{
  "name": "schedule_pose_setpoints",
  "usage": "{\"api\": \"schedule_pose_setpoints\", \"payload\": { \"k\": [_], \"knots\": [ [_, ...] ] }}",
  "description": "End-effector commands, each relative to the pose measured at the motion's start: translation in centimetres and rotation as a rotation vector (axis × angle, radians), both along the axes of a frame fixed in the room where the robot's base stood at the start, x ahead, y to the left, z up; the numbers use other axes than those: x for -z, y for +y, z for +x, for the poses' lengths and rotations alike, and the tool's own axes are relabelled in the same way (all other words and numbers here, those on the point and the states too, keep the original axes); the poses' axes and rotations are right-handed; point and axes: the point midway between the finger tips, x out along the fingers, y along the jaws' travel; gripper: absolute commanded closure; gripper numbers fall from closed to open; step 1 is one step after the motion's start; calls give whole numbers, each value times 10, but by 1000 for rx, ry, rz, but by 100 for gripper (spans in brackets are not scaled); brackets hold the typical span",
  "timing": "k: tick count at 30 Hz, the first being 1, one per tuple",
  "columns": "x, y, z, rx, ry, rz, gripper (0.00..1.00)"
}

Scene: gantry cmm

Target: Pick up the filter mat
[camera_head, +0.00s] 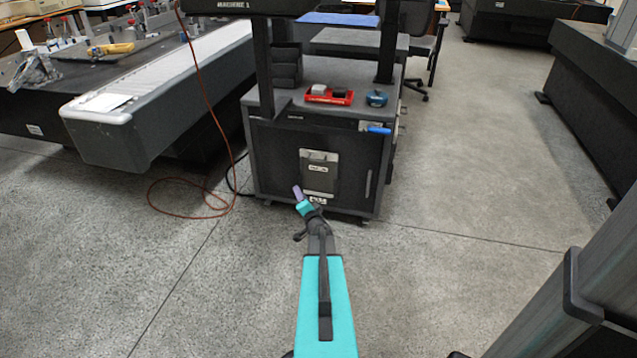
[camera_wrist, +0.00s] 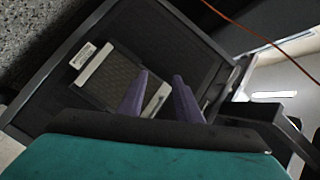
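A dark, rectangular panel that looks like the filter mat (camera_head: 319,178) is on the front of the black cabinet, with a pale labelled bar along its top and another along its bottom. In the wrist view the mat (camera_wrist: 112,82) appears tilted, as a dark mesh between two pale bars. My gripper (camera_head: 297,190) is in front of the cabinet, below and left of the mat in the head view. In the wrist view my gripper (camera_wrist: 161,76) shows two purple fingers apart with nothing between them. They partly cover the mat's edge; contact is not clear.
The cabinet (camera_head: 268,160) carries a red tray (camera_head: 329,95) and a blue tape-like item (camera_head: 377,98) on top. An orange cable (camera_head: 205,212) loops on the floor to the left. A long bench (camera_head: 150,115) stands left.

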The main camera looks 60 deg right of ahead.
Motion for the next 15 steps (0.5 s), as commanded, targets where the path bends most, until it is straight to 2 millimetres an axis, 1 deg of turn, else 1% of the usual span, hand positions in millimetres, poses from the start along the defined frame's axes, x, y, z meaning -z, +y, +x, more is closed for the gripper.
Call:
{"api": "schedule_pose_setpoints", "payload": {
  "k": [1, 3, 6, 10, 15],
  "knots": [
    [3, -18, -11, 0, -52, -5, 68],
    [-5, -34, -24, -11, -122, -6, 68],
    [-15, -51, -42, -34, -204, -6, 68],
    [-25, -64, -60, -64, -275, -3, 68],
    [-32, -70, -70, -84, -315, 2, 68]
  ]
}}
